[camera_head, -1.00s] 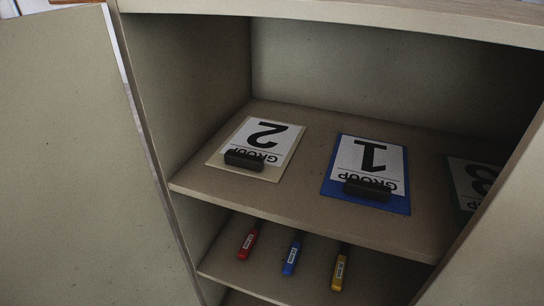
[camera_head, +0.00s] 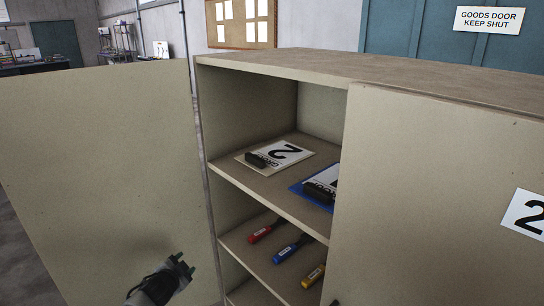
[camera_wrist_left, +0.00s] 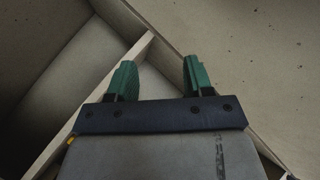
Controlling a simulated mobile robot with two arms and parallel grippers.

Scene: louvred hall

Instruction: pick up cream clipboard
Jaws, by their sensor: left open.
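The cream clipboard (camera_head: 270,167) lies flat on the cabinet's upper shelf, near its left end. The clipboard cannot be made out there. My right gripper is not clearly visible.
A blue clipboard (camera_head: 297,188) lies to the right, partly hidden by the right door (camera_head: 430,190). Red (camera_head: 262,233), blue (camera_head: 287,250) and yellow (camera_head: 312,277) tools lie on the shelf below. The left door (camera_head: 100,170) stands open. The cabinet top (camera_head: 400,75) is bare.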

